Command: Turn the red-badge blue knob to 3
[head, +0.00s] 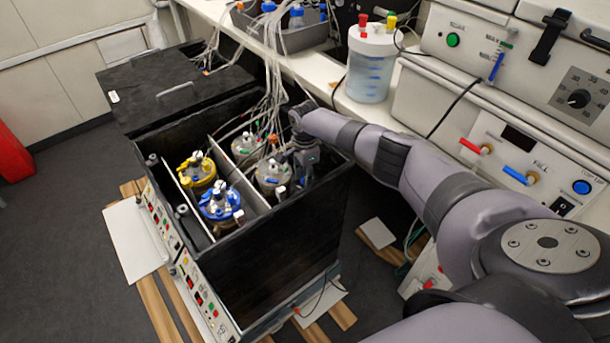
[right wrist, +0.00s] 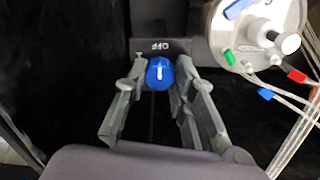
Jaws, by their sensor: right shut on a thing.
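The blue knob (right wrist: 160,73) shows in the right wrist view, with a white pointer line that runs roughly up and down the picture. A dark plate marked OFF (right wrist: 160,46) is just behind it. My right gripper (right wrist: 160,82) has a finger on each side of the knob and is shut on it. In the head view, my right gripper (head: 305,160) reaches down into the right side of the open black shaker box (head: 285,255). The knob is hidden there, and I cannot make out a red badge. My left gripper is not in view.
Lidded vessels stand in the box, one with a yellow top (head: 197,170) and one with a blue top (head: 220,202). A steel vessel lid (right wrist: 258,35) with tubes is close to my right gripper. Tubes (head: 275,85) hang behind the gripper.

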